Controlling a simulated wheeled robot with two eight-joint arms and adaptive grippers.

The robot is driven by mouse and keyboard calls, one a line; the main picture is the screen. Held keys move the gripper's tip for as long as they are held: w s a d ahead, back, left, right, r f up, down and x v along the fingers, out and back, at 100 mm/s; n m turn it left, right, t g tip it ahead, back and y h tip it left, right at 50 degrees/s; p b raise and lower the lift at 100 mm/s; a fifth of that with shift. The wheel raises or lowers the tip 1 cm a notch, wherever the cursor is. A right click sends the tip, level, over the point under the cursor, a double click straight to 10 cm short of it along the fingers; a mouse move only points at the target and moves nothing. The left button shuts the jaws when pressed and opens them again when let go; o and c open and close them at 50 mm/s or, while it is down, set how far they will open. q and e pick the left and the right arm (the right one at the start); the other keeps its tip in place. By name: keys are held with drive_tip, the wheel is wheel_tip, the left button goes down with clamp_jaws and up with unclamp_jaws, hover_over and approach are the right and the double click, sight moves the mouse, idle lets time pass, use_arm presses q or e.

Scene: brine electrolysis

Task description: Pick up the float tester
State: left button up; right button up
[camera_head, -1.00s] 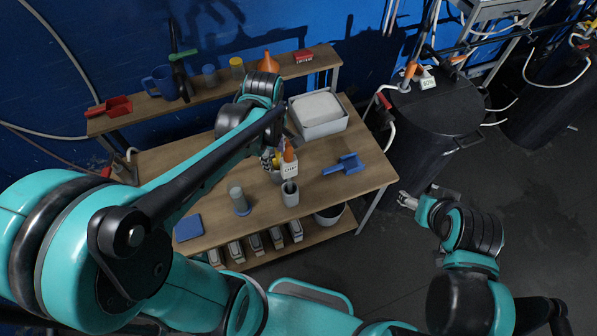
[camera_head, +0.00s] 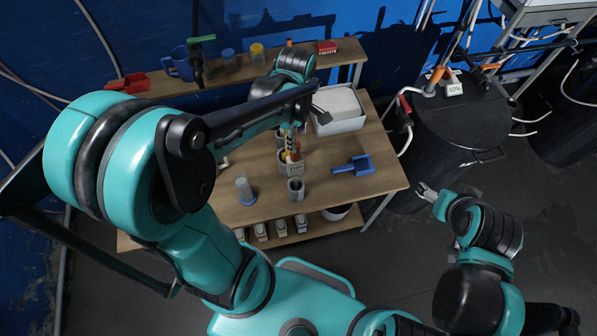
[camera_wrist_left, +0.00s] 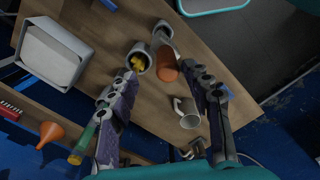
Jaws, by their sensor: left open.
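A pale labelled holder (camera_head: 291,166) stands on the table with a yellow and an orange-brown item in or at it. In the left wrist view I see a grey cup (camera_wrist_left: 133,50) with yellow in it and an orange-brown piece (camera_wrist_left: 167,67) beside it. I cannot tell which piece is the float tester. My left gripper (camera_head: 291,138) is over the holder; in its wrist view the fingers (camera_wrist_left: 160,82) are apart with nothing clamped between them, the orange-brown piece showing between the tips. My right gripper (camera_head: 427,191) hangs right of the table, far from the holder; its jaw state is unclear.
A clear cylinder on a blue base (camera_head: 245,191) stands left. A metal mug (camera_wrist_left: 187,113) shows near one finger. A shelf (camera_head: 226,77) runs behind.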

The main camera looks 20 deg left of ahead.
use_arm(q)
drive_tip(key=f, duration=0.6)
drive_tip(key=shift+s+a+f, duration=0.1)
drive_tip(key=shift+s+f, duration=0.3)
drive_tip(key=shift+s, duration=0.1)
clamp_jaws()
